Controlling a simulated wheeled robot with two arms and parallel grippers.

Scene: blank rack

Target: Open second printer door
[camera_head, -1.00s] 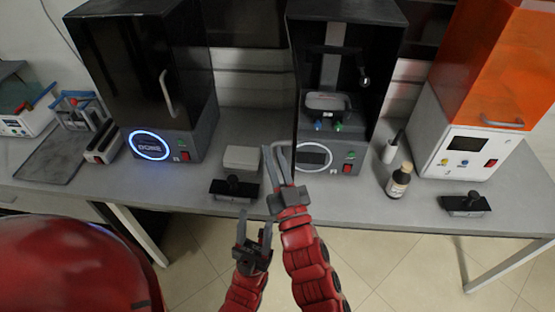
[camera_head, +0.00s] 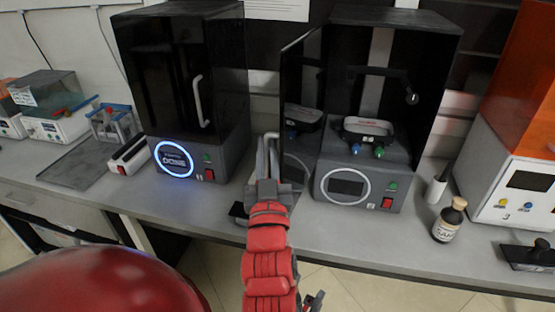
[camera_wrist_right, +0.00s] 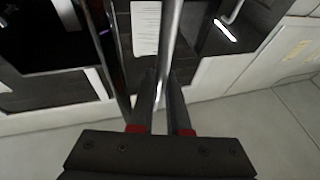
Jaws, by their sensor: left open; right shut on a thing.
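The second printer (camera_head: 362,180) stands right of centre in the head view, a dark box with a grey base and an unlit ring. Its dark glossy door (camera_head: 301,100) stands swung open on its left side, and the inside shows. My right gripper (camera_head: 268,150) is beside the door's outer side, shut on the door's metal handle (camera_wrist_right: 171,40), which runs between its fingers in the right wrist view (camera_wrist_right: 163,105). The grip hides part of the handle in the head view. My left gripper (camera_head: 315,301) is low at the bottom edge, open and apart from the printer, partly hidden behind my right arm.
The first printer (camera_head: 185,90), with a lit blue ring, stands left with its door shut. An orange-covered machine (camera_head: 515,150) stands far right.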

